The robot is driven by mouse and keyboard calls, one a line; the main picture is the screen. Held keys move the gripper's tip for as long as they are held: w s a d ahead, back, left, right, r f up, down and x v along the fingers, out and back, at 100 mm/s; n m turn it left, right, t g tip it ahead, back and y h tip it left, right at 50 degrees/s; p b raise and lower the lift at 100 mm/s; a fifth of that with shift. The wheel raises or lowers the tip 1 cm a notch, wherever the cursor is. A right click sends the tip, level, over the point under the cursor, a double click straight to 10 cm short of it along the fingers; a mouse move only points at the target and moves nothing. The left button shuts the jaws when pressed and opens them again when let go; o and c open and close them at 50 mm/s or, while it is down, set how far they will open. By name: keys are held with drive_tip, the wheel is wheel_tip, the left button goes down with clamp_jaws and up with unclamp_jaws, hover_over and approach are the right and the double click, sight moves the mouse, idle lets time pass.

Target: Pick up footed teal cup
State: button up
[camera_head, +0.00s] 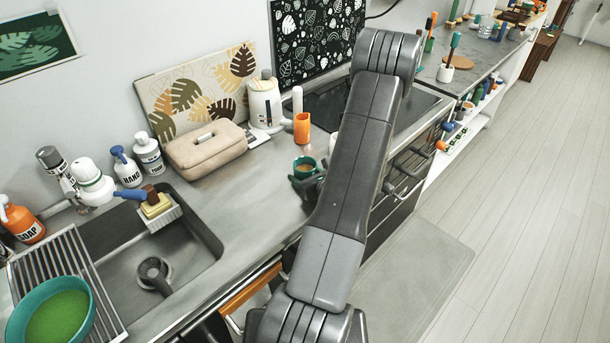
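A small teal cup (304,164) with a brownish inside stands upright near the front of the grey counter, just left of my arm. Its lower part is hidden, so I cannot see a foot. My gripper (305,185) is a dark shape at the near side of the cup, mostly behind my arm. I cannot tell whether its fingers touch the cup or are around it, nor whether they are open or shut.
An orange cup (302,128) stands behind the teal cup, with a white kettle (265,104) and a beige bag (205,148) to the left. Counter left of the cup is clear.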

drive_tip(key=shift+c, duration=0.9)
wheel_tip(320, 180, up, 10)
drive_tip(key=shift+b, duration=0.4)
drive_tip(key=shift+w, duration=0.1)
